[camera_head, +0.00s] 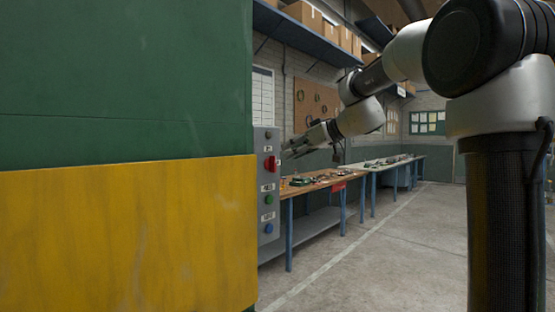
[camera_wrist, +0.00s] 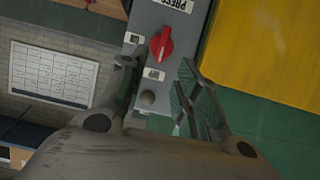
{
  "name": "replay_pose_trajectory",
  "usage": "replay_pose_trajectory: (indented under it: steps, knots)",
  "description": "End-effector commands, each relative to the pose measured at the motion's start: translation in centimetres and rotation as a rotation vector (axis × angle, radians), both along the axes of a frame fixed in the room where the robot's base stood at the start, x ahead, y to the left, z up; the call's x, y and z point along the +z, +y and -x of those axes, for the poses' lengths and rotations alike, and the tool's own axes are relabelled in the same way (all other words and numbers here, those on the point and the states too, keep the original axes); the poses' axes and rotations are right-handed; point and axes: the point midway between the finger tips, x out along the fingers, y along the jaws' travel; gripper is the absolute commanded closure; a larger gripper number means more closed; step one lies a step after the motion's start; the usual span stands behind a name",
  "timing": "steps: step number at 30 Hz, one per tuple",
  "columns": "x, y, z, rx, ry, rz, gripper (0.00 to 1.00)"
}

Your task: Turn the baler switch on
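The baler switch is a red rotary knob (camera_head: 270,164) on a grey control panel (camera_head: 264,140) at the edge of the green and yellow machine. In the wrist view the red knob (camera_wrist: 161,44) stands just beyond my fingertips, its handle tilted between two small labels. The label below it (camera_wrist: 153,74) seems to read OFF. I cannot tell which label the knob points to. My gripper (camera_wrist: 156,66) is open and empty, fingers spread either side of the panel's end. In the head view my gripper (camera_head: 290,153) is beside the panel, partly hidden by it.
A green button (camera_head: 268,199) and a blue button (camera_head: 268,228) sit lower on the panel. The machine's yellow side (camera_head: 125,235) fills the left. Workbenches (camera_head: 325,180) with small items line the wall behind. The floor at right is clear.

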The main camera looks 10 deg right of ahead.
Motion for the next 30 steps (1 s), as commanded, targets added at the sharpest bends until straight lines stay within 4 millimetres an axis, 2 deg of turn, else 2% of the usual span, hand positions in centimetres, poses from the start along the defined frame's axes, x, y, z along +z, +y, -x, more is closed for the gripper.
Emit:
replay_pose_trajectory:
  steps: [12, 23, 24, 29, 30]
  knots:
    - [-2.5, 3.5, -4.7, 0.002, 0.002, 0.001, 0.68]
    - [-2.8, 4.0, -5.4, 0.001, 0.002, 0.001, 0.68]
    - [-2.8, 4.0, -5.4, 0.001, 0.002, 0.001, 0.7]
    - [-2.8, 4.0, -5.4, 0.001, 0.002, 0.001, 0.99]
    - [-2.8, 4.0, -5.4, 0.001, 0.002, 0.001, 1.0]
